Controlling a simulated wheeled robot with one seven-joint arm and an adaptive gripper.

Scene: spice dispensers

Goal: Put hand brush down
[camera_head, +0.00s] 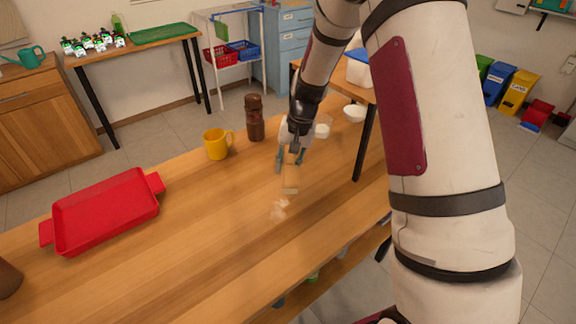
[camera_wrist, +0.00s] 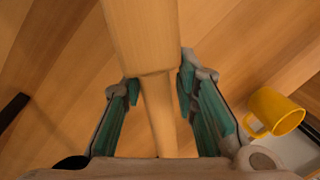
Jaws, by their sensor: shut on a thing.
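The hand brush is pale wood, with a wide block (camera_wrist: 142,38) and a narrower handle (camera_wrist: 158,115) in the wrist view. My gripper (camera_wrist: 158,80) has its teal fingers on both sides of it, near where handle and block meet. In the head view my gripper (camera_head: 290,162) points down over the wooden table (camera_head: 200,235), with the brush (camera_head: 290,181) between and below its fingers. The bristles are not clear. I cannot tell whether the brush touches the table.
A yellow mug (camera_head: 217,144), a dark brown mill (camera_head: 255,118) and a white bowl (camera_head: 322,130) stand near the gripper. A red tray (camera_head: 105,212) lies at the left. The table's middle and front right are clear. Another table's dark leg (camera_head: 366,143) rises at the right.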

